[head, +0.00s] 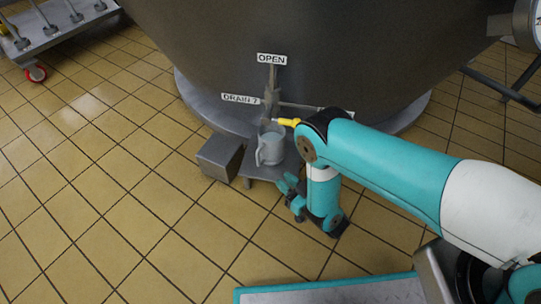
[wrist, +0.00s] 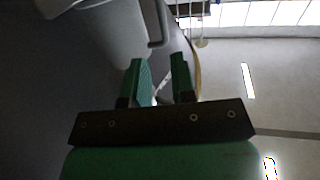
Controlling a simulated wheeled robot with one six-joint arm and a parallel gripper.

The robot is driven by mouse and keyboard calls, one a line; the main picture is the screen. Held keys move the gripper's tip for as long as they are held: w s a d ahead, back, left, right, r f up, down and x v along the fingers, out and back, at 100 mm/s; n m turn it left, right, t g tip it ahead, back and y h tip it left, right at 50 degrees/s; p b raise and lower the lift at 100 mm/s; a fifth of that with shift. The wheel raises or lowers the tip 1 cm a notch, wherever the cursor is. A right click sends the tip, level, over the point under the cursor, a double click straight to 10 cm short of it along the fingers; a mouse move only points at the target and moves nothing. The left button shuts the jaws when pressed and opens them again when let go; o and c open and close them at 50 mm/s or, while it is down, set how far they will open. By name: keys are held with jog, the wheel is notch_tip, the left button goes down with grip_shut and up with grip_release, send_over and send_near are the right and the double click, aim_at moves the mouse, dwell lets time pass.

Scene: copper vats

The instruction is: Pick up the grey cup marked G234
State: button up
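A grey cup (head: 268,148) with a handle on its left side stands upright on a small metal shelf (head: 268,171) below the vat's drain tap. No marking is readable on it, so I cannot confirm G234. My gripper (head: 286,187) is low in front of the shelf, just below and right of the cup, apart from it. In the wrist view, my gripper's two green fingers (wrist: 159,76) are spread with a gap between them and hold nothing visible. A grey curved bar lies beyond the fingertips there; I cannot tell whether it is the cup's handle.
The large vat (head: 330,50) rises behind the cup, with a tap (head: 271,97) and yellow-tipped lever (head: 288,122) close above it. A grey metal box (head: 220,157) sits left of the shelf. A wheeled trolley (head: 55,30) stands far left. The tiled floor at left is clear.

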aim_at(258, 164)
jog(key=b+x, duration=0.6)
jog(key=b, duration=0.3)
jog(key=shift+w+a, duration=0.2)
jog(key=shift+w, duration=0.05)
jog(key=b+x, duration=0.4)
jog(key=x, duration=0.1)
jog(key=shift+s+a, duration=0.1)
jog(key=shift+a, duration=0.05)
jog(key=shift+r, duration=0.2)
grip_shut()
